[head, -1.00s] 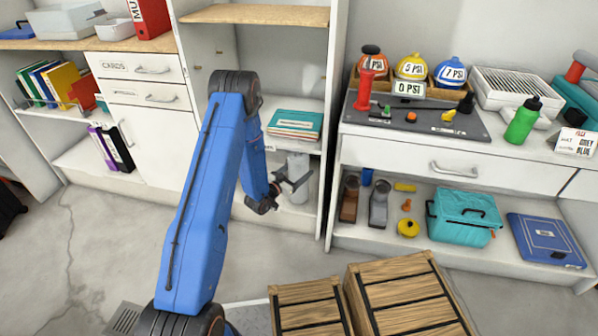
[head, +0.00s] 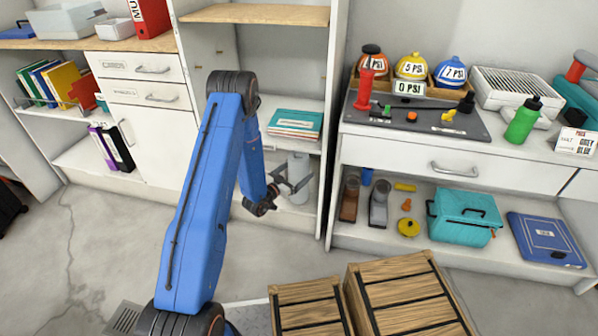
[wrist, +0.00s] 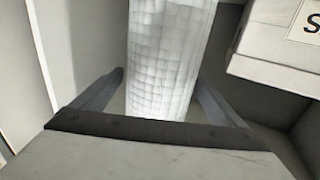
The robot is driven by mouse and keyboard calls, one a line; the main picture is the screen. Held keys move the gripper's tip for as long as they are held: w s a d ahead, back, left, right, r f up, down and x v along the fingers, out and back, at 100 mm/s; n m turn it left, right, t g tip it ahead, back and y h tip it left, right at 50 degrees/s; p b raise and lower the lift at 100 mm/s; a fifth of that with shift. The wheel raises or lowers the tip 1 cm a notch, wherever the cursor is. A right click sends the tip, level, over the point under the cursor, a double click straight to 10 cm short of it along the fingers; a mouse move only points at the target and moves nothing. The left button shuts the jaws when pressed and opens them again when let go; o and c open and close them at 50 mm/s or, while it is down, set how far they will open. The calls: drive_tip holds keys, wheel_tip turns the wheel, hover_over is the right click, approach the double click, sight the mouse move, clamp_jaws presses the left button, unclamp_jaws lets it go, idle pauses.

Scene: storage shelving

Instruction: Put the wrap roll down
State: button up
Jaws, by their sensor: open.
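The wrap roll (wrist: 168,60) is a pale, translucent cylinder with a grid-like surface. It stands upright in the low bay of the middle shelf unit, and its upper part shows in the head view (head: 299,165). My gripper (wrist: 168,92) is open, with one finger on each side of the roll. In the head view my gripper (head: 296,186) reaches into the bay and partly hides the roll. A gap shows beside the fingers in the wrist view. The roll's base is hidden there behind the gripper body.
Teal folders (head: 296,123) lie on the shelf above the bay. A labelled white edge (wrist: 285,45) is close at the upper right of the wrist view. Side walls bound the bay. Wooden crates (head: 400,295) stand on the floor in front.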

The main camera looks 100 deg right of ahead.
drive_tip(key=v, duration=1.1)
idle(0.3)
